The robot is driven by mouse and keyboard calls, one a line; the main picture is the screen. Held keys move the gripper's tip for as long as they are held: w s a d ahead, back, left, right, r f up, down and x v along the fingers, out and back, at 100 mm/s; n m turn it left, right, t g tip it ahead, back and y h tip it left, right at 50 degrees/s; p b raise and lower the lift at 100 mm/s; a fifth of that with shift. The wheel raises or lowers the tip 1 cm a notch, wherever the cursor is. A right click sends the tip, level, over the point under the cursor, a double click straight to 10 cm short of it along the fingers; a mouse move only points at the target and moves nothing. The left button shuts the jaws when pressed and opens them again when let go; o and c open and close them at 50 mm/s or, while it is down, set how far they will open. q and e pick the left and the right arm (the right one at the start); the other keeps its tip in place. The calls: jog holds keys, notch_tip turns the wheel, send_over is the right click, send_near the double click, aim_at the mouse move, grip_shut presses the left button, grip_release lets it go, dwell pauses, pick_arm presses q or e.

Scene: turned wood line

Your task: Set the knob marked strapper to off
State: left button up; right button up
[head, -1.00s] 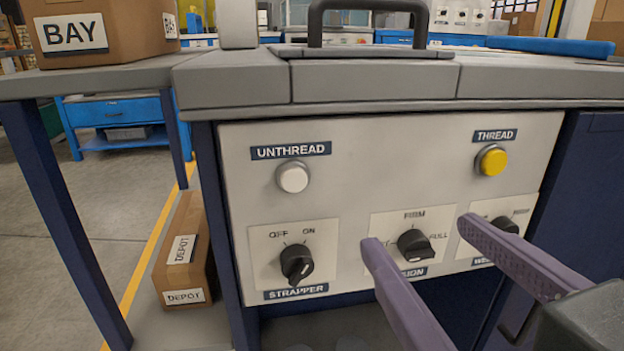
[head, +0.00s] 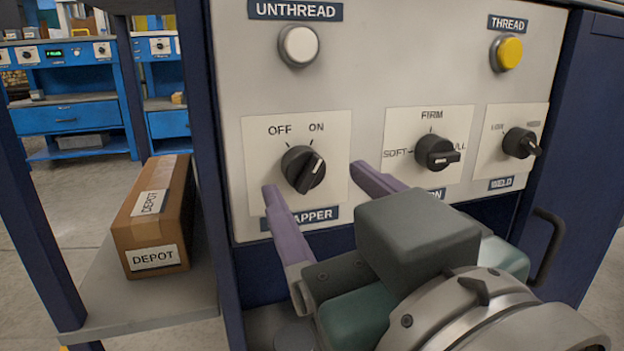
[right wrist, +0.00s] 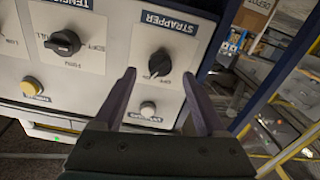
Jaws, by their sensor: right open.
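The strapper knob (head: 303,169) is black and round with a raised grip, on a white plate. Its white line points up and right, towards ON rather than OFF. The STRAPPER label below it is partly hidden by my right gripper (head: 313,181). That gripper is open and empty, with purple fingers low and in front of the panel, one tip to each side of the knob. The right wrist view, upside down, shows the knob (right wrist: 160,63) ahead of and between the open fingertips (right wrist: 160,76). Contact cannot be made out. My left gripper is not in view.
A white UNTHREAD button (head: 299,45) and a yellow THREAD button (head: 508,53) sit above. The tension knob (head: 436,153) and weld knob (head: 520,143) lie to the right. A DEPOT carton (head: 155,218) stands on a shelf at left.

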aim_at(310, 176)
jog(key=shift+b+x, duration=0.3)
jog(key=shift+x, duration=1.35)
grip_shut()
